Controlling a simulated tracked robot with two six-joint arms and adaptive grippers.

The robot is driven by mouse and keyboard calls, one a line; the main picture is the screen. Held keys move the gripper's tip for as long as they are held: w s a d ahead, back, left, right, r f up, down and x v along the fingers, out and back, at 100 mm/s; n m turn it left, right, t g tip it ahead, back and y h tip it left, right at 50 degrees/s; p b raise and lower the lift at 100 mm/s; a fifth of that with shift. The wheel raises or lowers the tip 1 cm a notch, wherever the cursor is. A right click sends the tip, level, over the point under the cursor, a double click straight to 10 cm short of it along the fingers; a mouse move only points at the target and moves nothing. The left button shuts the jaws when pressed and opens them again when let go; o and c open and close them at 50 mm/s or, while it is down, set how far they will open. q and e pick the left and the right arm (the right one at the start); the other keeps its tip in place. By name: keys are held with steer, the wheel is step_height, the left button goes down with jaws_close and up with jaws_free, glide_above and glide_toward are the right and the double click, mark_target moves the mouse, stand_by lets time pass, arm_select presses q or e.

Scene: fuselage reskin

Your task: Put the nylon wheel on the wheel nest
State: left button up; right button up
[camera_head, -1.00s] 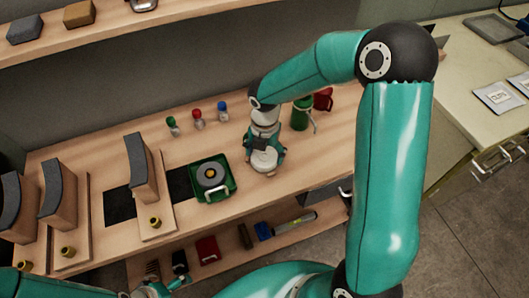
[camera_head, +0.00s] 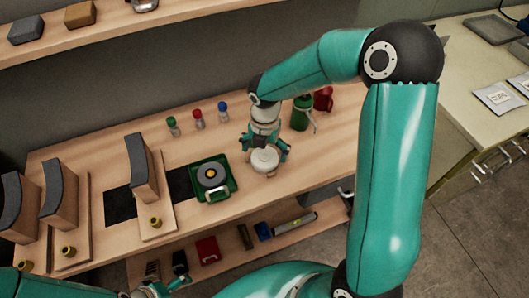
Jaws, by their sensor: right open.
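My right gripper (camera_head: 266,149) is open, its teal fingers spread apart just above a white round piece (camera_head: 265,161) on the bench. That piece has a small raised part on top, and I cannot tell whether anything lies under it. I cannot tell for sure which of these are the nylon wheel and the wheel nest. My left gripper (camera_head: 152,289) is partly in view at the bottom edge, too small and cut off to judge.
Three small bottles with green, red and blue caps stand behind the tray. A green can (camera_head: 300,113) and a red mug (camera_head: 323,98) stand right of my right wrist. Curved dark-faced blocks (camera_head: 143,166) stand at the left. A lower shelf (camera_head: 290,225) holds several tools.

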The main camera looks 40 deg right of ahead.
mark_target(265, 156)
step_height(265, 156, up, 11)
stand_by(0.3)
steer(key=shift+f, duration=0.1)
stand_by(0.4)
